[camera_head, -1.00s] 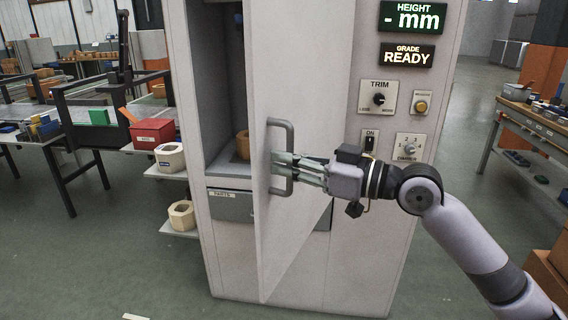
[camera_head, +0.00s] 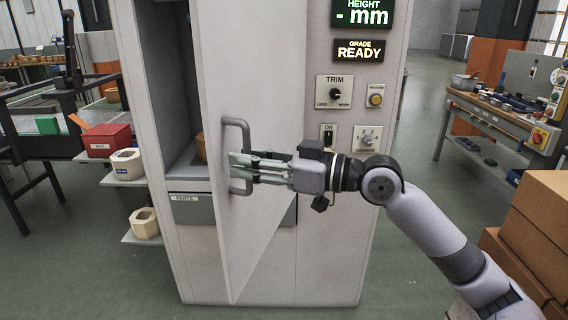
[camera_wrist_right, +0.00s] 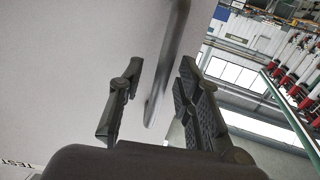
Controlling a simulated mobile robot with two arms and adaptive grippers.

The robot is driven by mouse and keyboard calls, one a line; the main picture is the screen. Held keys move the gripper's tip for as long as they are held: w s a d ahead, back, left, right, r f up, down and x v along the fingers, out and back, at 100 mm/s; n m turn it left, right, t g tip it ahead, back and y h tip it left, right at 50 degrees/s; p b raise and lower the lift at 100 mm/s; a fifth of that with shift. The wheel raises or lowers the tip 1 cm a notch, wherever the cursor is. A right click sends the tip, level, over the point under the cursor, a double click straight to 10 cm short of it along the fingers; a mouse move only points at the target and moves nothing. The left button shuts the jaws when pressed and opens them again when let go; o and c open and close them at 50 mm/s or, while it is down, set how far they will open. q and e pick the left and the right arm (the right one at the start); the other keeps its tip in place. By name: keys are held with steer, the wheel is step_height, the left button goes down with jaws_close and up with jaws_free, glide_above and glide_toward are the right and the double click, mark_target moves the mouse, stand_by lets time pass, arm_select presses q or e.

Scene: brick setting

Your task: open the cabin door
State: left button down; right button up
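The cabin door (camera_head: 265,85) is a tall pale grey panel, standing ajar and swung outward from the grey cabinet. Its free edge is on the left, and the dark interior (camera_head: 172,75) shows beyond it. A grey bar handle (camera_head: 247,135) stands upright near that edge. My right gripper (camera_head: 240,164) reaches it from the right. In the right wrist view the handle (camera_wrist_right: 172,60) runs between the two fingers (camera_wrist_right: 160,100), with a gap visible on both sides, so the gripper is open around it. My left gripper is not in view.
A control panel with a TRIM knob (camera_head: 335,93) and switches is right of the door. Side shelves with a red box (camera_head: 107,140) and pale rings stand at left. Cardboard boxes (camera_head: 540,215) are at lower right, near my arm. Green floor is clear between cabinet and right workbench.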

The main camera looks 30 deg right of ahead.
steer(key=v, duration=1.1)
steer(key=shift+c, duration=0.2)
